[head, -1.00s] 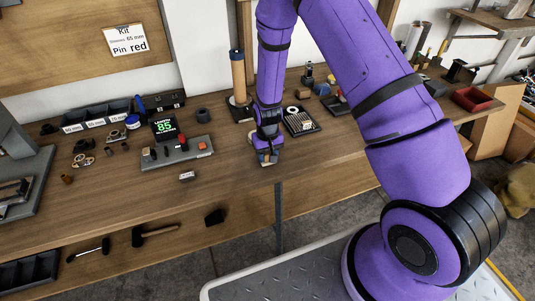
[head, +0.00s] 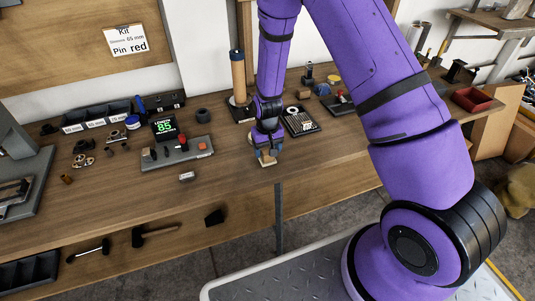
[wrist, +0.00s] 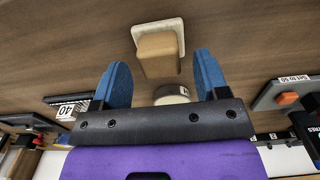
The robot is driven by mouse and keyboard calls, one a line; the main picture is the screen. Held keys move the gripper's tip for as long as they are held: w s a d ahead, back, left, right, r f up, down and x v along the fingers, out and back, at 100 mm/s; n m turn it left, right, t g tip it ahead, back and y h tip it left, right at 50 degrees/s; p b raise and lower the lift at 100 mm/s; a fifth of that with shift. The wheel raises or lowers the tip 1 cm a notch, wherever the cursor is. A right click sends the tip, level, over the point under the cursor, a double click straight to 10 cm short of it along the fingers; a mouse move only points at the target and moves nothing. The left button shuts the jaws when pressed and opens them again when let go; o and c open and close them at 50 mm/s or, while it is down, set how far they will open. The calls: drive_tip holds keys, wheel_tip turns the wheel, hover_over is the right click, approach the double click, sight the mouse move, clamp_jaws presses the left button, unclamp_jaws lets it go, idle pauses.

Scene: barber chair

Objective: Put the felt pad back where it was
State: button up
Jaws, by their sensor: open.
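The felt pad appears to be the cream square pad with a tan wooden block on it (wrist: 160,47), seen in the wrist view. In the head view the pad (head: 267,164) sits on the bench, just below my gripper (head: 267,151). In the wrist view my gripper (wrist: 162,63) is open. Its two blue fingers stand apart on either side of the block, with clear gaps, and the block's far end and pad lie beyond the fingertips.
A round pale item (wrist: 172,94) shows behind the block in the wrist view. On the wooden bench (head: 230,177), a dark tray (head: 301,121) stands right of my gripper and a grey unit reading 85 (head: 178,152) stands left. The bench's front edge is close.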

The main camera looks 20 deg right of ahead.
wheel_tip(320, 180, up, 10)
wheel_tip(320, 180, up, 12)
drive_tip(key=r+t, duration=0.1)
hover_over(267, 152)
drive_tip(key=s+d, duration=0.2)
drive_tip(key=s, duration=0.1)
drive_tip(key=s+d+r+t, duration=0.2)
drive_tip(key=s+r, duration=0.5)
drive_tip(key=r, duration=0.5)
drive_tip(key=s+d+r+t, duration=0.1)
drive_tip(key=s+r, duration=0.4)
drive_tip(key=s, duration=0.4)
drive_tip(key=s+d+r+t, duration=0.1)
drive_tip(key=s+r, duration=0.4)
drive_tip(key=s, duration=0.5)
drive_tip(key=shift+s+d, duration=0.2)
drive_tip(key=shift+d, duration=0.35)
